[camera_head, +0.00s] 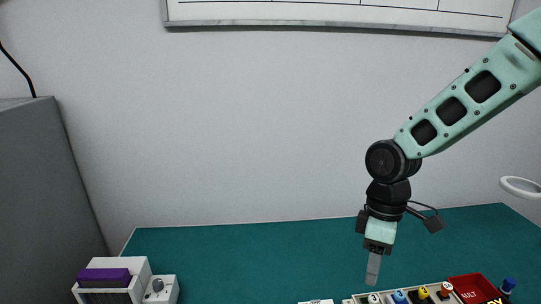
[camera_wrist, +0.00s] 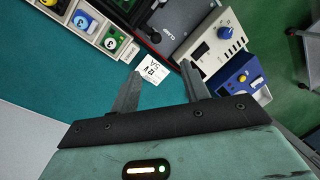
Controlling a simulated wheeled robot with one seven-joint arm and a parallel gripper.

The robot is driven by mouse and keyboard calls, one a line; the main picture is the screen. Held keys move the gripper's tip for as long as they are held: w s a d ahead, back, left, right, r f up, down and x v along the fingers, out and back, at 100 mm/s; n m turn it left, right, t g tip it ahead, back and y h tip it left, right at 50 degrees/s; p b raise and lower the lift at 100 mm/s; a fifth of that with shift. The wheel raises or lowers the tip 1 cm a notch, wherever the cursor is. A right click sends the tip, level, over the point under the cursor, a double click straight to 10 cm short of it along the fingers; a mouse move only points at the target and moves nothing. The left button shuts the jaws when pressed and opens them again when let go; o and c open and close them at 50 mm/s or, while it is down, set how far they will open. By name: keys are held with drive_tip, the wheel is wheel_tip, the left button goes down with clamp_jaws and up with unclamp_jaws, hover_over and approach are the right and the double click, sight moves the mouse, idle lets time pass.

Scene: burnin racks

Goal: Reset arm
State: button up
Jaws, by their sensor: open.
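My arm reaches in from the upper right in the head view and bends down at a black joint. My gripper (camera_head: 373,270) points down above the green bench mat (camera_head: 240,255). In the wrist view my gripper (camera_wrist: 160,85) has its two grey fingers apart, with nothing between them. A small white card marked "12 V 5A" (camera_wrist: 151,70) lies on the mat beyond the fingertips.
A tray of coloured numbered pieces (camera_head: 386,298) and a red bin (camera_head: 474,288) stand at the front right. A white and purple device (camera_head: 112,278) stands front left. A grey panel (camera_head: 45,185) rises at left. The wrist view shows a white box with a blue knob (camera_wrist: 212,42).

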drive_tip(key=s+a+m+t+b, duration=0.2)
drive_tip(key=s+a+b, duration=0.4)
drive_tip(key=s+a, duration=0.4)
drive_tip(key=s+m, duration=0.1)
drive_tip(key=s, duration=0.5)
drive_tip(key=shift+s+f, duration=0.2)
drive_tip(key=shift+s, duration=0.05)
drive_tip(key=shift+d+m, duration=0.1)
drive_tip(key=shift+m, duration=0.2)
